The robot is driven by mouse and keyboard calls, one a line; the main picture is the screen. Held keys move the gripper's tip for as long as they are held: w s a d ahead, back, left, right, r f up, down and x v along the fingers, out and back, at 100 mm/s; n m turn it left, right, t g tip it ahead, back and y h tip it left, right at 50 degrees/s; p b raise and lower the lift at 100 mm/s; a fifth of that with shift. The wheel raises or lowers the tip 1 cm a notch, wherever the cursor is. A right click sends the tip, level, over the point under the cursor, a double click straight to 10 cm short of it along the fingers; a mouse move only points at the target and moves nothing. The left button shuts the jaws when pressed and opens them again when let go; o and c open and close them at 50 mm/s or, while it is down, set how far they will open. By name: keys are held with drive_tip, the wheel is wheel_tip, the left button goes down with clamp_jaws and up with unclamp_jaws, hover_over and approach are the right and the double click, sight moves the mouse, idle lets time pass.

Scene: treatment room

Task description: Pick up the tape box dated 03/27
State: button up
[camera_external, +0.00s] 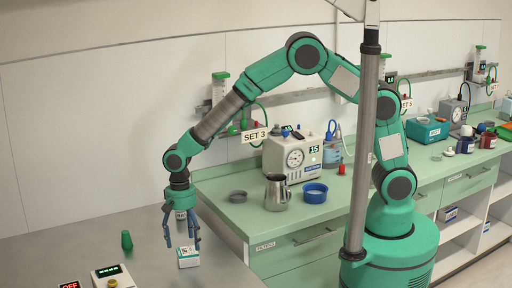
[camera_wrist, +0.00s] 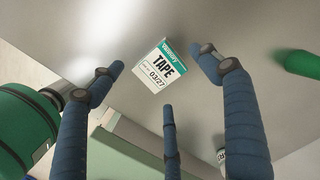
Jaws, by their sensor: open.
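The tape box (camera_wrist: 158,66) is a small white carton with a teal band, printed "TAPE" and "03/27". In the wrist view it lies on the grey metal table, between and beyond my fingertips. In the external view the box (camera_external: 188,257) is on the grey table, just below my gripper. My gripper (camera_external: 182,232) has blue fingers and points down, open and empty. In the wrist view my gripper (camera_wrist: 162,80) shows three fingers spread around the box, apart from it.
A green bottle-like object (camera_external: 127,240) stands left of the box. A device with a green display (camera_external: 112,277) and a red "OFF" sign (camera_external: 69,286) are at the front left. The green counter (camera_external: 235,215) holds a metal jug (camera_external: 277,194) and a blue bowl (camera_external: 315,194).

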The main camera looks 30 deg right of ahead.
sight(187, 250)
drive_tip(key=shift+f, duration=0.15)
drive_tip(key=shift+s+f+b, duration=0.15)
drive_tip(key=shift+f+b, duration=0.3)
drive_tip(key=shift+f, duration=0.8)
drive_tip(key=shift+s+f+b, duration=0.15)
drive_tip(key=shift+f+b, duration=0.3)
drive_tip(key=shift+f, duration=0.8)
drive_tip(key=c, duration=1.3)
